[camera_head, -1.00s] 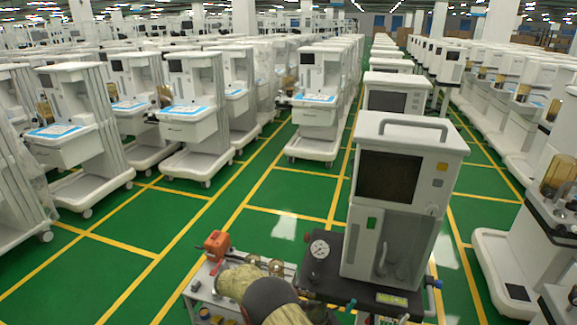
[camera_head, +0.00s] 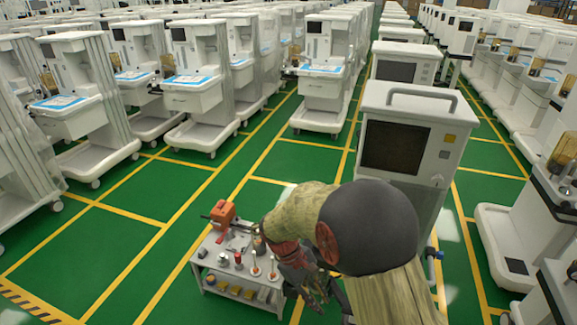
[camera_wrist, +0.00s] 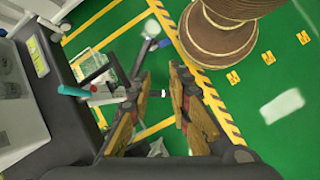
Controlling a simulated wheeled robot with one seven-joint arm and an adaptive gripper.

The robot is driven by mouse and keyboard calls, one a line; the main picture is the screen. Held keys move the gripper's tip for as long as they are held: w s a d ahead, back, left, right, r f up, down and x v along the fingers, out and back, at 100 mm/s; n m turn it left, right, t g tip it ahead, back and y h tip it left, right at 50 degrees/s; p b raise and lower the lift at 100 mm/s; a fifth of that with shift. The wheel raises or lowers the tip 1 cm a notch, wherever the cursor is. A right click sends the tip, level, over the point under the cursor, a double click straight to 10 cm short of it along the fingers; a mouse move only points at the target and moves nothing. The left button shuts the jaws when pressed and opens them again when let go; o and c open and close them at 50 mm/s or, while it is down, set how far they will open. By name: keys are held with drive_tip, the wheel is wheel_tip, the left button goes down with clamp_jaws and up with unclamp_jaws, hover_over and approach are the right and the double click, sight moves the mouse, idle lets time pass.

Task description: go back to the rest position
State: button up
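My gripper (camera_wrist: 160,78) shows in the wrist view with its two fingers apart, and nothing is held between them. Green floor and yellow lines show through the gap. In the camera_head view my gripper (camera_head: 316,288) hangs just right of a small white tool table, partly hidden by my arm. My arm is bent up in front of an anaesthesia cart (camera_head: 405,147) and hides its lower front.
The small table (camera_head: 215,245) carries an orange tool (camera_head: 222,213) and several small parts. In the wrist view a white and dark cart body (camera_wrist: 60,100) is close at left. Carts stand in rows on both sides. Green floor (camera_head: 110,240) is clear at left.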

drive_tip(key=s+d+r+m+t+y, duration=0.2)
drive_tip(key=s+d+r+m+t, duration=0.2)
drive_tip(key=s+r, duration=0.5)
drive_tip(key=s+d+r+m+t+y, duration=0.3)
drive_tip(key=s+d+r, duration=0.3)
drive_tip(key=r, duration=0.9)
drive_tip(key=s+m+t, duration=0.1)
drive_tip(key=s, duration=0.2)
drive_tip(key=shift+s+d+r+t, duration=0.15)
drive_tip(key=shift+d+r+t, duration=0.05)
drive_tip(key=shift+r+t, duration=0.15)
drive_tip(key=shift+o, duration=0.4)
